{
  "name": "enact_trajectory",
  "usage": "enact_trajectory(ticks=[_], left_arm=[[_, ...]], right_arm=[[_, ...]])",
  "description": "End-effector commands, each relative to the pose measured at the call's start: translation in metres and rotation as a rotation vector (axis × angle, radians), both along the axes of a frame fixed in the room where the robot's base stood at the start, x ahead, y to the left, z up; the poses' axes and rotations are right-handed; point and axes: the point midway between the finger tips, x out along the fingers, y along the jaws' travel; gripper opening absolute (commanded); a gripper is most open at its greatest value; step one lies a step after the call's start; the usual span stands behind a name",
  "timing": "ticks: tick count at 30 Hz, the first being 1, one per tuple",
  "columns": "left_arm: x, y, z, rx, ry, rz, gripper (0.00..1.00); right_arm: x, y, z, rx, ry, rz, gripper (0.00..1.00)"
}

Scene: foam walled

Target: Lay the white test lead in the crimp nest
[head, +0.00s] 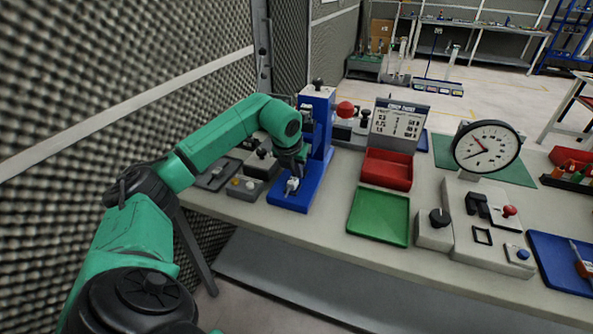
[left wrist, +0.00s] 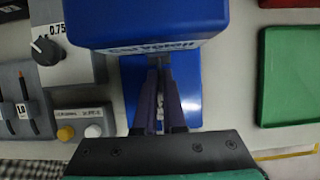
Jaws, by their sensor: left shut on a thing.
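My left gripper (head: 293,172) reaches down in front of the blue press (head: 316,125), over its blue base plate (head: 284,203). Its fingers (left wrist: 160,105) are shut on the white test lead, of which only a small pale strip (left wrist: 159,115) shows between them in the left wrist view. In the head view a small whitish piece (head: 292,185) shows just under the fingers, low over the base plate. The crimp nest is not clearly visible; the gripper and press cover that area. I cannot tell whether the lead touches the nest. My right gripper is not in view.
Grey control boxes (head: 243,187) with a dial and buttons stand close left of the press. A green tray (head: 379,216) and red bin (head: 387,169) lie to its right. Further right are a round gauge (head: 487,147) and a grey fixture. A foam wall (head: 110,90) rises at left.

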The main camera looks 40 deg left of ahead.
Motion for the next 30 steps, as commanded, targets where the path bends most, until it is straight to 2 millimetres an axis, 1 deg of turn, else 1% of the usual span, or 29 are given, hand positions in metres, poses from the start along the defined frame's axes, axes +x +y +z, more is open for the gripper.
enact_trajectory(ticks=[10, 12, 13, 23, 26, 29, 30], left_arm=[[0.0, 0.0, -0.01, 0.0, -0.001, 0.001, 0.0], [0.0, 0.0, -0.009, 0.0, -0.001, 0.001, 0.3], [0.0, 0.0, -0.009, 0.0, -0.001, 0.001, 0.41], [0.0, 0.0, -0.007, 0.0, 0.0, 0.0, 0.42], [-0.004, -0.001, 0.002, 0.001, -0.003, 0.001, 0.42], [-0.012, -0.003, 0.022, 0.003, -0.004, 0.001, 0.42], [-0.016, -0.005, 0.033, 0.002, -0.007, 0.0, 0.42]], right_arm=[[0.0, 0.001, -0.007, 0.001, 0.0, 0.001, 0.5], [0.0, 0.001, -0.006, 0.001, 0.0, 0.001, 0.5], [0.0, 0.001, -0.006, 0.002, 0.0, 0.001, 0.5], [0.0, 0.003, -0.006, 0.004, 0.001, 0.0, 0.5], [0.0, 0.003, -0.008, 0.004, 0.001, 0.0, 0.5], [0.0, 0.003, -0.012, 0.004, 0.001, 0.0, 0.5], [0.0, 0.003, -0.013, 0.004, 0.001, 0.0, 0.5]])
